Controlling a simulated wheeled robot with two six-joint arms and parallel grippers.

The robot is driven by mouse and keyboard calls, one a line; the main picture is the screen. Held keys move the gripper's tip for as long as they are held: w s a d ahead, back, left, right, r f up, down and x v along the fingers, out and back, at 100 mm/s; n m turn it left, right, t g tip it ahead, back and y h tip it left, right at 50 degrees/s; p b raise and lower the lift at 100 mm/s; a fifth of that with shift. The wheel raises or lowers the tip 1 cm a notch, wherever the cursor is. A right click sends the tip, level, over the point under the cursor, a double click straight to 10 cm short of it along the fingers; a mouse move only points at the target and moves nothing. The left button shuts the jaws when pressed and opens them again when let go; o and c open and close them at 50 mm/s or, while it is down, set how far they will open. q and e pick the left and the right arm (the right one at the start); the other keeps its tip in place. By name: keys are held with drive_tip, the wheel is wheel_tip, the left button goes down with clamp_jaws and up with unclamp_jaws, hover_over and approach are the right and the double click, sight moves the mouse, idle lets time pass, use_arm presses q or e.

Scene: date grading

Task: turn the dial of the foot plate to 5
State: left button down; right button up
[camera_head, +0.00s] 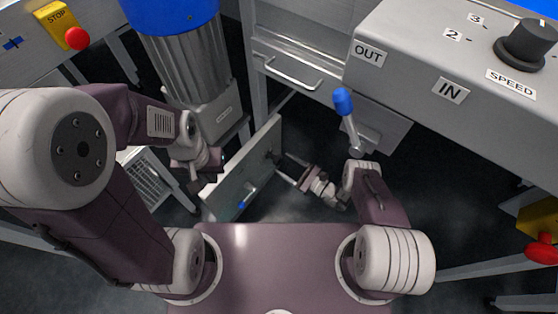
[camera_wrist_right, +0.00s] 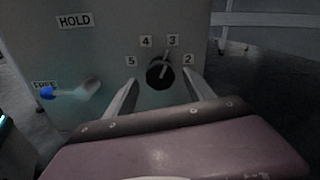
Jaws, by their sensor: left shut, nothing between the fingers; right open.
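The foot plate (camera_head: 232,180) is an upright grey-green panel low in the middle of the head view; it fills much of the right wrist view (camera_wrist_right: 90,50). Its black dial (camera_wrist_right: 159,76) carries the numbers 5, 4, 3 and 2 around its top. The dial's pale pointer line is at about 3. My right gripper (camera_head: 283,168) faces the dial. In the right wrist view its open fingers (camera_wrist_right: 160,92) stand left and right of the dial; contact is unclear. My left gripper (camera_head: 214,158) is shut and empty, left of the plate.
A blue-tipped lever (camera_wrist_right: 62,93) sits on the plate left of the dial, below a HOLD label (camera_wrist_right: 75,20). A grey machine (camera_head: 400,60) with a SPEED knob (camera_head: 526,45) and blue-knobbed lever (camera_head: 345,108) stands at upper right. A blue-topped motor (camera_head: 185,60) stands behind my left arm.

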sight(280, 162)
drive_tip(key=b+x, duration=0.1)
drive_tip(key=x, duration=0.2)
drive_tip(key=shift+w+a, duration=0.15)
drive_tip(key=shift+a, duration=0.15)
drive_tip(key=c, duration=1.4)
drive_tip(key=shift+o, duration=0.2)
